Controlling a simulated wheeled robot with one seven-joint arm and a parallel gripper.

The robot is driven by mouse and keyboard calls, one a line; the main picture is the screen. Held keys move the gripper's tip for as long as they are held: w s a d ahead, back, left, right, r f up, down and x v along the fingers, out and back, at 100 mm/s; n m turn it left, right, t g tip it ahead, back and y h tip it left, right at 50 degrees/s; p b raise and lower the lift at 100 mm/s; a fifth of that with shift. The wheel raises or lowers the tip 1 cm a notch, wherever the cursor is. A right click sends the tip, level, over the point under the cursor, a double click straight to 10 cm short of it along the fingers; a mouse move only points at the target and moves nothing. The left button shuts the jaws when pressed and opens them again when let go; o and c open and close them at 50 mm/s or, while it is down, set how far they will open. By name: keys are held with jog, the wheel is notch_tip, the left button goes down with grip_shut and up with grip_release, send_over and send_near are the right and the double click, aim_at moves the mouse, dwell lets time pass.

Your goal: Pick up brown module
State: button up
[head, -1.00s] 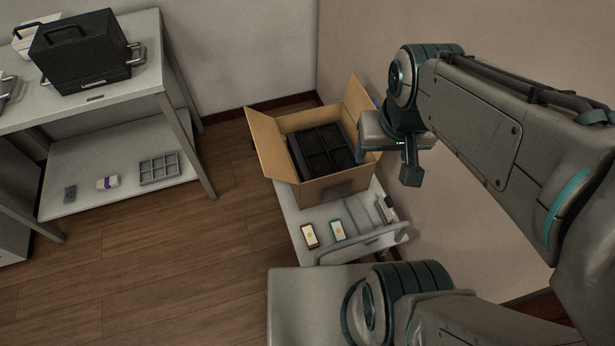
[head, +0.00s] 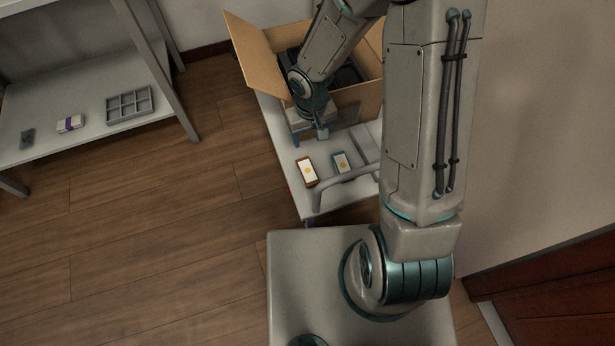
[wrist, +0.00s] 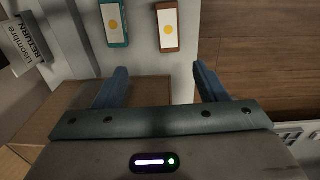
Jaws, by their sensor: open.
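The brown module (head: 307,171) lies on the white cart top (head: 303,204). It has a brown edge, a white face and a yellow dot. A similar teal-edged module (head: 341,162) lies to its right. My gripper (head: 309,134) is above the cart, beyond the modules and near the box front. In the wrist view my gripper (wrist: 160,82) is open, with nothing between its fingers. The brown module (wrist: 168,25) shows ahead of the fingers, toward the right one, apart from them. The teal module (wrist: 115,22) is ahead of the left finger.
An open cardboard box (head: 258,60) with a dark divided insert stands at the cart's far end. A grey handle rail (head: 346,185) runs beside the modules. In the wrist view a card marked RETURN (wrist: 28,45) is at left. A shelf (head: 75,105) stands at left.

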jog(key=b, duration=0.4)
send_over(307, 170)
notch_tip(307, 170, down, 11)
jog(key=shift+w, duration=0.1)
jog(key=shift+s+f+b, duration=0.2)
jog(key=shift+f+b, duration=1.4)
jog(key=shift+f, duration=1.45)
jog(key=c, duration=1.1)
